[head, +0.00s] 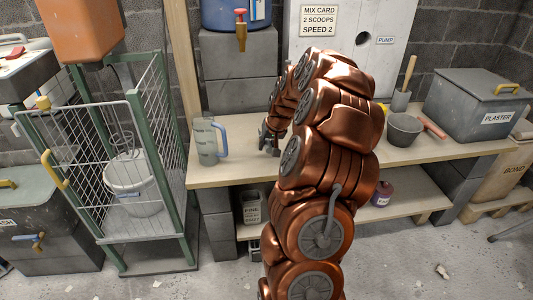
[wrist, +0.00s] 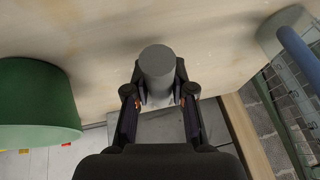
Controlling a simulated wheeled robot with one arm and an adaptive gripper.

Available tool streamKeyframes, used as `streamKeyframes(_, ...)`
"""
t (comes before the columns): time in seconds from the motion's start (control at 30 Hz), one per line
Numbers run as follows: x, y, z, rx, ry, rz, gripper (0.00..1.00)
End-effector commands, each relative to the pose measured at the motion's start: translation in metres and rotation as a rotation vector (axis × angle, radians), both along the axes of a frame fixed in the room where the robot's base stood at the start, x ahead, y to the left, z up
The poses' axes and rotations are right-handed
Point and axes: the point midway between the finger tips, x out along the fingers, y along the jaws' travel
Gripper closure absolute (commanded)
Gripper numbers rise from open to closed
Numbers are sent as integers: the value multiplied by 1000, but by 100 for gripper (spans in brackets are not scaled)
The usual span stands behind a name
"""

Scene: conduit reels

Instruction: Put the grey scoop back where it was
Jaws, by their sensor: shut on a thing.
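My gripper (head: 269,140) is low over the wooden bench, right of the grey jug with the blue handle (head: 208,142). In the wrist view my gripper (wrist: 159,92) is shut on a grey, round-ended thing (wrist: 157,62), which looks like part of the grey scoop. The rest of it is hidden by the fingers. In the head view my arm hides most of what is held. I cannot tell whether it touches the bench.
A green round container (wrist: 38,105) stands left in the wrist view, hidden behind my arm in the head view. A grey bowl (head: 404,129), a grey holder with a wooden handle (head: 400,101) and the plaster box (head: 476,98) stand at the right. A wire cage (head: 88,115) is left of the bench.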

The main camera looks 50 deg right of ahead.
Motion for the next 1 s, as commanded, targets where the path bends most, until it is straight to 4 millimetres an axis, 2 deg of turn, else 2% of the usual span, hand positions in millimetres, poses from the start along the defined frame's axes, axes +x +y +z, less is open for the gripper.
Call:
streamKeyframes(0.3, 0, 0, -34, 0, -1, -1, 100)
streamKeyframes(0.73, 0, 0, -39, 0, -1, -1, 100)
streamKeyframes(0.77, 0, 0, -39, 0, -1, -1, 74)
streamKeyframes(1.0, 0, 0, -38, 0, 0, -1, 51)
